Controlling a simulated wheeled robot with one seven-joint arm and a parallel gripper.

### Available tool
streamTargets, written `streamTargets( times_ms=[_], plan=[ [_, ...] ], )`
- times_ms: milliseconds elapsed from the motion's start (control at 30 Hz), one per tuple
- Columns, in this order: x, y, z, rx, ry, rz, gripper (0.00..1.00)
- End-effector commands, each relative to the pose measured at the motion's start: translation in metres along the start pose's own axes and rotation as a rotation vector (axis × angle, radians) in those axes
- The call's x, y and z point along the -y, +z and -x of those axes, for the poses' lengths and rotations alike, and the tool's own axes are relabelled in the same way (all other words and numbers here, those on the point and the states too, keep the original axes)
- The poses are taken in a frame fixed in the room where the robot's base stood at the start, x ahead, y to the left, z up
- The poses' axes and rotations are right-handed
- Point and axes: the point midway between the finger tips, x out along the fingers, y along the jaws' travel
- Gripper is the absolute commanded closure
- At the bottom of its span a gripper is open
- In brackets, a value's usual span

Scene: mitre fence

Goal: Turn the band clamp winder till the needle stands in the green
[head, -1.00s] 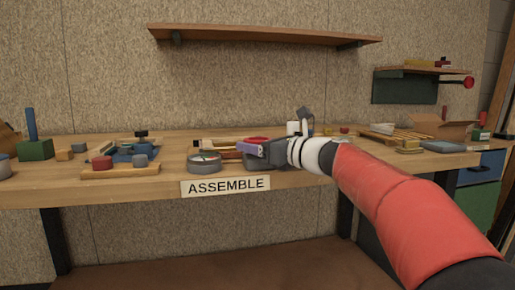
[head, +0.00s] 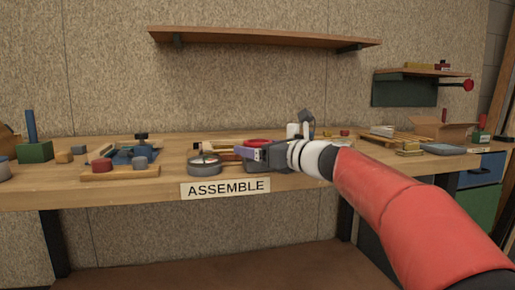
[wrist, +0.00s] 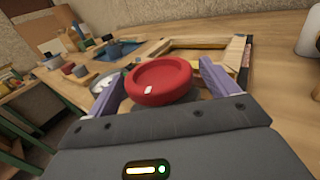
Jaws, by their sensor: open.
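The winder is a round red knob (wrist: 158,80) with a small white mark on its top; in the head view (head: 257,142) it shows just above my gripper. My gripper (head: 246,153) is open, and in the wrist view its purple fingers stand on either side of the knob, with gaps visible. A round grey dial (head: 205,165) sits left of my gripper on the bench; the wrist view shows it partly hidden behind the left finger (wrist: 104,101). Its needle and any green zone are too small to read. A wooden frame (wrist: 239,50) lies beyond the knob.
The wooden bench (head: 60,188) carries a board with red and grey knobs (head: 120,172) and a green block with a blue peg (head: 35,151) at left. Pallet-like slats (head: 392,137) and an open cardboard box (head: 440,130) stand at right. A shelf (head: 265,35) hangs above.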

Motion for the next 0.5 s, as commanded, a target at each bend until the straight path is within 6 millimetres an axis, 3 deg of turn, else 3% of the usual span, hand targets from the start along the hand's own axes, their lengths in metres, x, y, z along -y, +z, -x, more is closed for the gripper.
streamTargets(
  times_ms=[300, 500],
  plan=[
    [0.0, 0.0, 0.053, 0.001, -0.003, 0.001, 0.14],
    [0.0, 0.0, 0.07, 0.001, -0.002, 0.001, 0.14]
  ],
)
